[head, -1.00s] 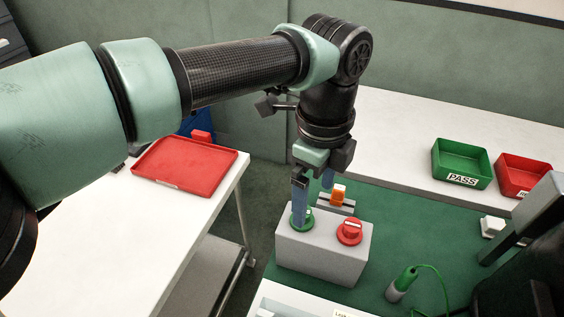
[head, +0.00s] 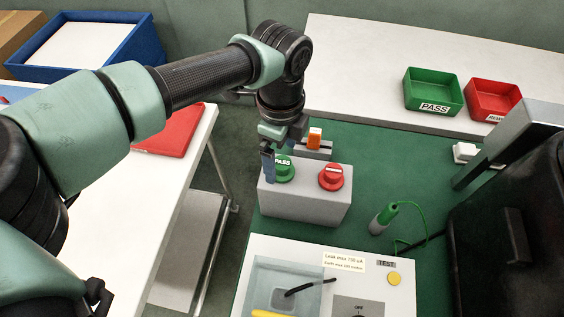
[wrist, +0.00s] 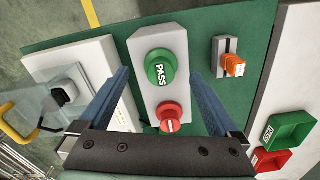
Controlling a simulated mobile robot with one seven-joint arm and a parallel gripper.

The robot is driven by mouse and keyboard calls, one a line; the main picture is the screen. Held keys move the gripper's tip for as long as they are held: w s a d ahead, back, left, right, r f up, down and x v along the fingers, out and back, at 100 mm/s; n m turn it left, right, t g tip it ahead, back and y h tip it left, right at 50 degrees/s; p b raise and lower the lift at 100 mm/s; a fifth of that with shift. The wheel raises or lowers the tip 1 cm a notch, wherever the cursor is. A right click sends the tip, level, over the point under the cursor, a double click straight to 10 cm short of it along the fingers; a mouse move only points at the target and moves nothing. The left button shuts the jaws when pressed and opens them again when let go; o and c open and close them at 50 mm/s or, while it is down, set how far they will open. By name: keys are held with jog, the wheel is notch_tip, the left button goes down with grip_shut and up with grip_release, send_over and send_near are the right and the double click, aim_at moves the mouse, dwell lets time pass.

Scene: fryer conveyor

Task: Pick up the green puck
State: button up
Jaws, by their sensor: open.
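The green puck (head: 284,172), marked PASS, sits on the left of a grey block (head: 303,206) in the head view. A red puck (head: 331,178) sits to its right. My gripper (head: 276,160) is open and empty over the left end of the block. One blue finger shows just left of the green puck; the other is mostly hidden. In the wrist view, the green puck (wrist: 160,66) lies between the two spread fingers, with a gap on each side. The red puck (wrist: 170,117) is nearer the gripper's palm. I cannot tell the fingertips' height over the puck.
An orange piece (head: 314,138) in a grey holder stands behind the block. A green PASS bin (head: 434,107) and a red bin (head: 493,115) stand at the back right. A tester (head: 376,285) is in front.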

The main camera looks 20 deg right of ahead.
aim_at(282, 162)
notch_tip(282, 162, down, 3)
jog(key=shift+d+f, duration=0.1)
jog(key=shift+f, duration=0.05)
jog(key=c, duration=1.5)
